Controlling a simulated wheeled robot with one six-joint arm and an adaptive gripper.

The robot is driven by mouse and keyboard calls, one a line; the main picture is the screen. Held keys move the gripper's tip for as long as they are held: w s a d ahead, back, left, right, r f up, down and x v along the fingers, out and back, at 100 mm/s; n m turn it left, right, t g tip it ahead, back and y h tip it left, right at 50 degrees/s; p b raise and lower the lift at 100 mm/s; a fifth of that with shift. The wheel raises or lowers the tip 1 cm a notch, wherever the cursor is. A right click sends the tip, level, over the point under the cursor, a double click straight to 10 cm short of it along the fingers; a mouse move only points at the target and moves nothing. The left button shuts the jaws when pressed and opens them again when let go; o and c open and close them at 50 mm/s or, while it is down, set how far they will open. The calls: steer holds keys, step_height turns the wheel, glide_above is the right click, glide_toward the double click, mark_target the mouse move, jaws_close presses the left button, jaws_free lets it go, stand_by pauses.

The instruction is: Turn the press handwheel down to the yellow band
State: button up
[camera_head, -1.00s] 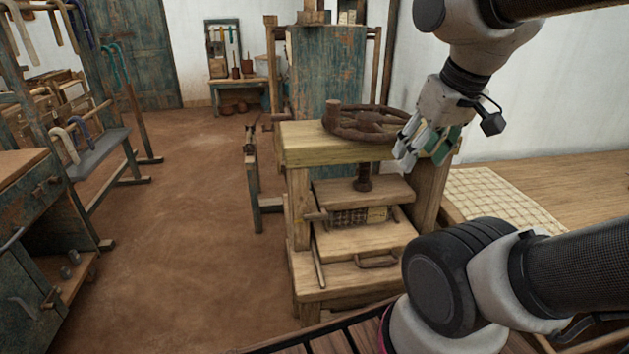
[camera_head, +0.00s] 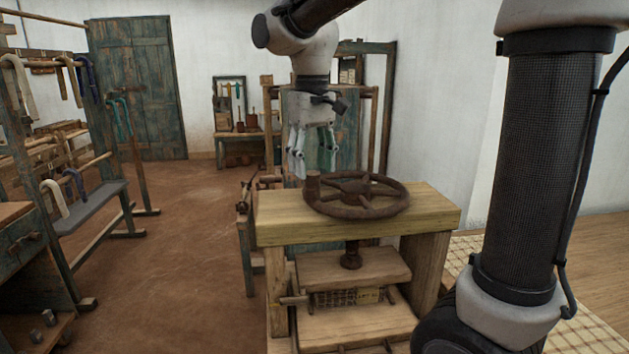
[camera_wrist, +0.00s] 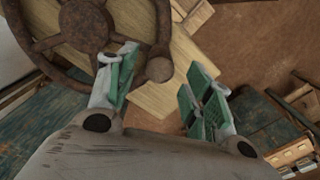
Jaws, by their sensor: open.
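The press handwheel (camera_head: 362,196) is a rusty brown spoked wheel lying flat above the top beam of a wooden press (camera_head: 420,222). Its upright handle knob (camera_head: 313,184) is at the wheel's left side. My gripper (camera_head: 314,166) points down, open and empty, above the knob. In the wrist view the wheel (camera_wrist: 88,25) fills the upper left, and the round knob (camera_wrist: 159,69) appears between the two green-padded fingers, nearer the left one. A dark screw (camera_head: 351,255) reaches down to the press plate (camera_head: 365,268). I cannot make out a yellow band.
A rack with hanging yarn (camera_head: 65,80) and a bench (camera_head: 90,200) stand at the left. A blue-green panel (camera_head: 345,130) stands behind the press. The earthen floor (camera_head: 175,270) left of the press is clear.

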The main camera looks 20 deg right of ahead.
mark_target(312, 181)
steer(key=shift+f, duration=2.35)
jaws_close()
